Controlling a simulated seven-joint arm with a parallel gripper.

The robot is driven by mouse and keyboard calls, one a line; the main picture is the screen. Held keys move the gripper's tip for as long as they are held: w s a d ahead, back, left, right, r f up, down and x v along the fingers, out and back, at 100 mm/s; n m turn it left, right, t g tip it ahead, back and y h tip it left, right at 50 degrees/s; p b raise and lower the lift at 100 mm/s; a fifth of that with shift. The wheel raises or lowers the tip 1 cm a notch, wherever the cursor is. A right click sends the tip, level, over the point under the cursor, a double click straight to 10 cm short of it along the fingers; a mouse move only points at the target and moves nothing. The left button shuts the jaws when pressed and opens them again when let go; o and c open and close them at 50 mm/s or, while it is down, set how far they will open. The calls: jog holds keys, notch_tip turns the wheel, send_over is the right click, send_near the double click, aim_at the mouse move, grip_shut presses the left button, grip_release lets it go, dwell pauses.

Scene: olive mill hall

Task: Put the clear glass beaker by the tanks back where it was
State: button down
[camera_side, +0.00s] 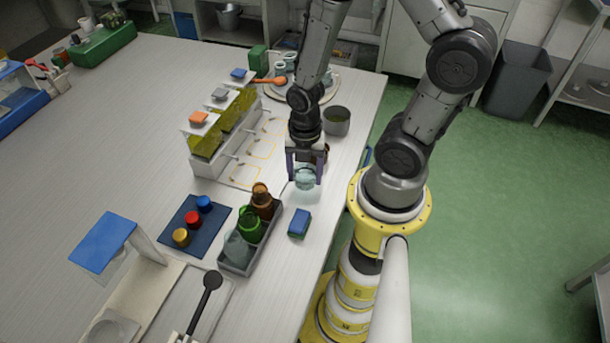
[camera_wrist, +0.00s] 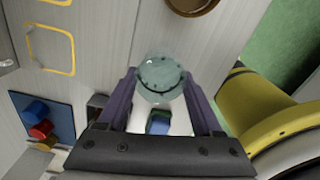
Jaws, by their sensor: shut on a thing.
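The clear glass beaker (camera_side: 305,180) is between the fingers of my gripper (camera_side: 304,174), near the bench's right edge. In the wrist view my gripper (camera_wrist: 160,80) is shut on the beaker (camera_wrist: 160,68), with a purple finger on each side. I cannot tell whether its base touches the bench. Three tanks of yellow-green liquid (camera_side: 207,147) stand in a row to the left of my gripper. Yellow outlines (camera_side: 242,175) mark the bench in front of them; they also show at upper left in the wrist view (camera_wrist: 50,48).
A grey pot (camera_side: 337,122) stands behind my gripper. A caddy (camera_side: 240,262) of bottles and a blue-green sponge (camera_side: 299,224) lie nearer the camera. A blue mat (camera_side: 190,232) holds three coloured caps. The bench between the beaker and the yellow outlines looks clear.

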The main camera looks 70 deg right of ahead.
jog(key=shift+f, duration=0.45)
jog(key=shift+f, duration=0.2)
jog(key=shift+c, duration=0.2)
grip_release()
jog(key=shift+r, duration=0.15)
